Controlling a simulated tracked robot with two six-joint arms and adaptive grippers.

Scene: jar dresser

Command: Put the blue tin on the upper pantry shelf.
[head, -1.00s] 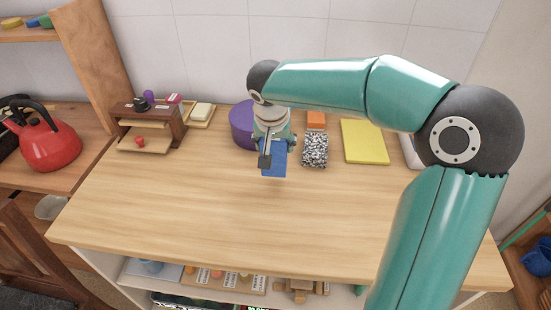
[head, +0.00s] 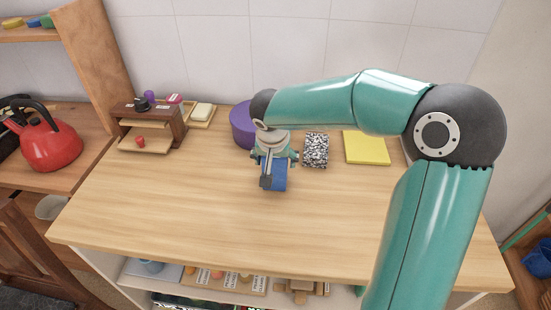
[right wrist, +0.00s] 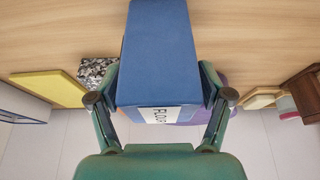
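The blue tin (head: 279,177) is a box-like block with a white label reading in part "FLOU"; it fills the middle of the right wrist view (right wrist: 158,55). My right gripper (head: 272,172) is shut on it, with a finger against each side in the right wrist view. The tin is over the middle of the wooden counter; its exact height above the top is hard to tell. A wooden shelf (head: 22,36) with small colored things is at the upper left; I cannot tell whether it is the upper pantry shelf. My left gripper is not in view.
Behind the gripper are a purple round container (head: 241,124), a speckled box (head: 315,150) and a yellow block (head: 366,147). A small wooden dresser (head: 163,122) stands at back left. A red kettle (head: 48,142) is farther left. The counter's front (head: 200,215) is clear.

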